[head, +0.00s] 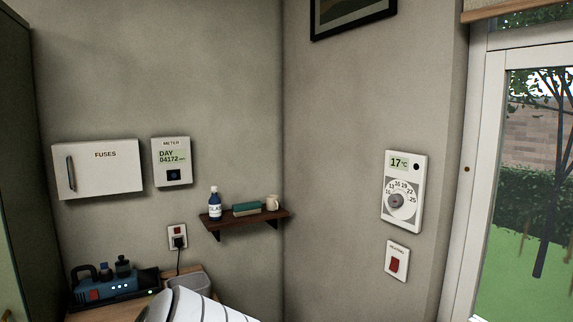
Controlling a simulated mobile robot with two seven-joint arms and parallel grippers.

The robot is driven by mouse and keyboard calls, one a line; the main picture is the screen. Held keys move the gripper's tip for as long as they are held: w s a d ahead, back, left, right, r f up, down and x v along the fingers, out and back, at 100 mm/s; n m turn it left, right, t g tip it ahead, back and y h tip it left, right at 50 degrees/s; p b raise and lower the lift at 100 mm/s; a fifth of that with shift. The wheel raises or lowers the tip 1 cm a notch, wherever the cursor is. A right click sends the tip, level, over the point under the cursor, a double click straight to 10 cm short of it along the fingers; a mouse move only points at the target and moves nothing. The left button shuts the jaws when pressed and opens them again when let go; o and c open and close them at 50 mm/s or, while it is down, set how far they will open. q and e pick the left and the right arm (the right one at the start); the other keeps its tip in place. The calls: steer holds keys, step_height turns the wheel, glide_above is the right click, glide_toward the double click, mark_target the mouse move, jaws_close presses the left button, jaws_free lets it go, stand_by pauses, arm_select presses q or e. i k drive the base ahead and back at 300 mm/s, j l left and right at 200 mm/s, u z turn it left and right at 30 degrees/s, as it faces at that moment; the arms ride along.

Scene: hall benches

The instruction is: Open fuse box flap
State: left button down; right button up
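The fuse box (112,175) is a white box on the left wall, marked FUSES on its front. Its flap (105,165) looks shut, with the front flat and no inside showing. A dark upright handle (71,174) is on the flap's left side. Neither of my grippers is in the head view, so I cannot see whether they are open or shut.
A meter (172,175) hangs right of the fuse box. Below are a socket with a plug (178,238) and a charger unit (112,282) on a wooden top. A shelf (245,220) holds a bottle (215,206). A dark cabinet (18,150) stands close left.

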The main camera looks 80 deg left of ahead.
mark_target(81, 170)
steer(key=u, duration=0.45)
steer(key=j+u, duration=0.1)
steer(key=u, duration=0.8)
steer(key=j+u, duration=0.1)
steer(key=u, duration=0.8)
steer(key=j+u, duration=0.1)
steer(key=u, duration=0.8)
steer(key=j+u, duration=0.1)
steer(key=u, duration=0.35)
